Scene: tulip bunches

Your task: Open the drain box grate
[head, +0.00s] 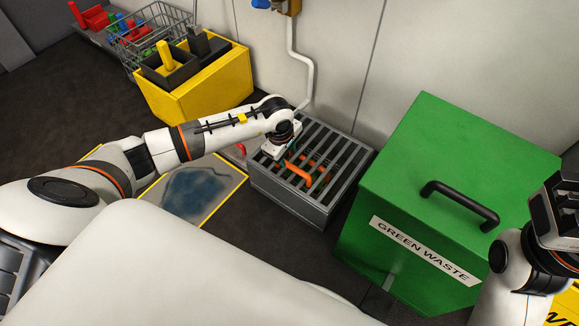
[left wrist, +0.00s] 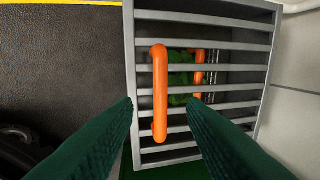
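The grey drain box (head: 285,200) stands on the floor against the wall. Its barred grate (head: 335,150) lies flat over the top, closed. An orange bar handle (head: 298,172) sits on the grate; it shows large in the left wrist view (left wrist: 160,95). My left gripper (head: 284,160) is over the grate near the handle. In the left wrist view its green fingers (left wrist: 159,102) are spread, one each side of the handle, with visible gaps. Under the bars are another orange piece (left wrist: 199,72) and green matter (left wrist: 180,75). My right gripper (head: 556,208) is at the right edge, fingers unclear.
A green waste bin (head: 430,150) with a black handle (head: 460,203) stands close right of the drain box. A yellow crate (head: 205,88) and wire basket (head: 150,35) are behind left. A yellow-edged floor mat (head: 200,190) lies left of the box. A pipe (head: 304,60) runs down the wall.

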